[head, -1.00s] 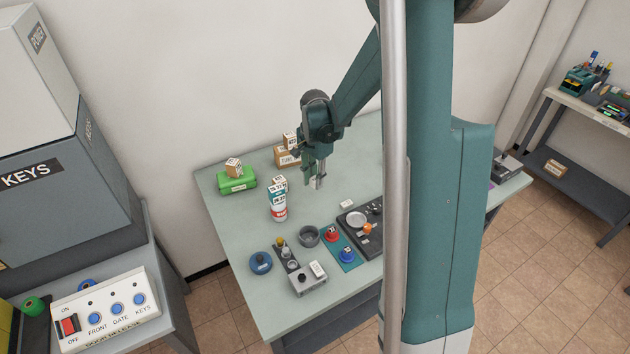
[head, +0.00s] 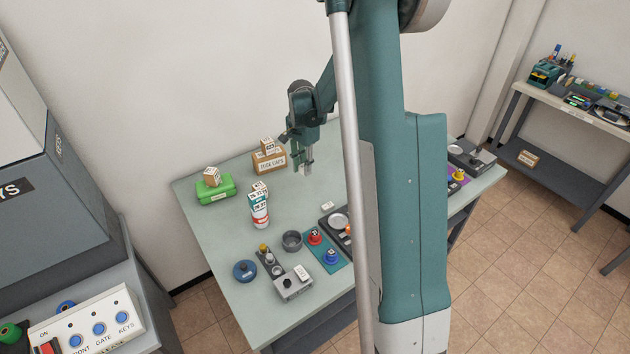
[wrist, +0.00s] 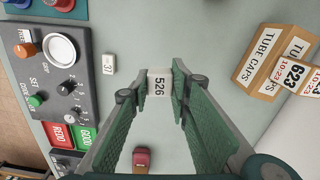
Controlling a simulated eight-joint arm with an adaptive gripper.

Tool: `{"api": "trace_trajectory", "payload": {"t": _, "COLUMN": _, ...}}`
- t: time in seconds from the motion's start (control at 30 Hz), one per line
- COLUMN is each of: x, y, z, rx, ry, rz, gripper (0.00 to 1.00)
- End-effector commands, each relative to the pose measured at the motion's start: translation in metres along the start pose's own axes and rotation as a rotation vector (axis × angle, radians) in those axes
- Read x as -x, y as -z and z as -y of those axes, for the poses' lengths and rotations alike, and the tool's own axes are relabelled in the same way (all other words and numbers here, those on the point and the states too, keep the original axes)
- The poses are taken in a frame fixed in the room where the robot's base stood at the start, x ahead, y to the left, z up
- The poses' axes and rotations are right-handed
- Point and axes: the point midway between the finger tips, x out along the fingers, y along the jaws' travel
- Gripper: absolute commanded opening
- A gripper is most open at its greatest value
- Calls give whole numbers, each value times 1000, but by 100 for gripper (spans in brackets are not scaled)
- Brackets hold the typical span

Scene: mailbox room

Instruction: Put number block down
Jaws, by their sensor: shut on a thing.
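A white number block marked 526 (wrist: 159,86) is between the fingertips of my gripper (wrist: 160,90) in the wrist view. My gripper is shut on it. In the head view my gripper (head: 304,168) points down over the back of the table (head: 235,265), right of the TUBE CAPS box. How high the block is above the table is hard to tell. Another small white block (head: 328,206) lies on the table nearer the front; it also shows in the wrist view (wrist: 108,64).
The TUBE CAPS box (head: 270,162), green box (head: 215,190) and white-red can (head: 259,215) each carry number blocks. A dark panel with a round dish (head: 338,220) and a grey cup (head: 292,241) stand nearer the front. Bare tabletop surrounds my gripper.

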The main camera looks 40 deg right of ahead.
Motion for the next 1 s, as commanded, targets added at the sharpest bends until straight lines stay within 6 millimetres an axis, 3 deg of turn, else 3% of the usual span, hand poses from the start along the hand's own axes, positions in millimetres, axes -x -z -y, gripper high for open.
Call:
{"api": "trace_trajectory", "payload": {"t": 0.2, "x": 0, "y": 52, "z": 22, "rx": -69, "ry": -2, "rz": 0, "gripper": 12}}
{"api": "trace_trajectory", "payload": {"t": 0.4, "x": 0, "y": 81, "z": 32, "rx": -107, "ry": -4, "rz": 0, "gripper": 12}}
{"api": "trace_trajectory", "payload": {"t": 1.0, "x": -5, "y": 89, "z": 34, "rx": -118, "ry": -4, "rz": 0, "gripper": 12}}
